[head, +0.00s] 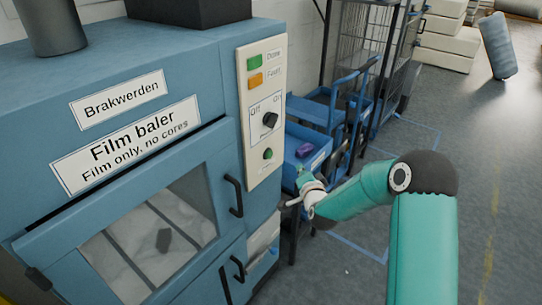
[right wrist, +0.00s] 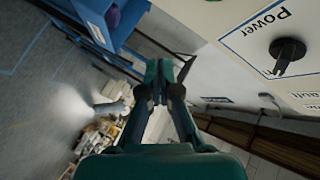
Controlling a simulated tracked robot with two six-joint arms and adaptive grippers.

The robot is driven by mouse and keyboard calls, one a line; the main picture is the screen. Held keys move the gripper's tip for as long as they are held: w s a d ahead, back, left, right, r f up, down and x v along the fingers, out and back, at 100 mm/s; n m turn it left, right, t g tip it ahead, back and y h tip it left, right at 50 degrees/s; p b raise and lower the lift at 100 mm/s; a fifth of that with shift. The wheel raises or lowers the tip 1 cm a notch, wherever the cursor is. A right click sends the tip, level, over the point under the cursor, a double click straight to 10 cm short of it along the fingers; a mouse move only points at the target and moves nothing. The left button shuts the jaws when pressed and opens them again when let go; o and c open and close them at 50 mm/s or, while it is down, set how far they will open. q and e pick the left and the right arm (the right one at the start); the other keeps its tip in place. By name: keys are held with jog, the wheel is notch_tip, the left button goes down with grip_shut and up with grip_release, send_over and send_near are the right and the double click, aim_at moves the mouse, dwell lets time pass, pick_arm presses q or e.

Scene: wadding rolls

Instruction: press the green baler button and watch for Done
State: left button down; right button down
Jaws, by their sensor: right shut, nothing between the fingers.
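The blue film baler (head: 205,75) stands at the left with a cream control panel (head: 262,100). The small round green button (head: 267,154) sits low on the panel, below the black power knob (head: 270,120). The green Done lamp (head: 254,62) is at the panel's top; I cannot tell whether it is lit. My right gripper (head: 301,172) is right of the panel and a little lower than the button, apart from it. In the right wrist view its fingers (right wrist: 158,75) are together and empty, with the knob (right wrist: 287,55) at the right; the button is not seen there.
The orange Fault lamp (head: 255,80) is below Done. A blue cart (head: 318,110) with a tray holding a purple item (head: 304,150) stands behind my gripper.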

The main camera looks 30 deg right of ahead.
aim_at(269, 154)
jog(key=w+a+p, duration=0.1)
jog(key=w+a, duration=0.2)
jog(key=w, duration=0.4)
jog(key=shift+w+a, duration=0.15)
jog(key=shift+w, duration=0.25)
dwell(0.9)
jog(key=shift+w+a, duration=0.15)
jog(key=shift+w, duration=0.2)
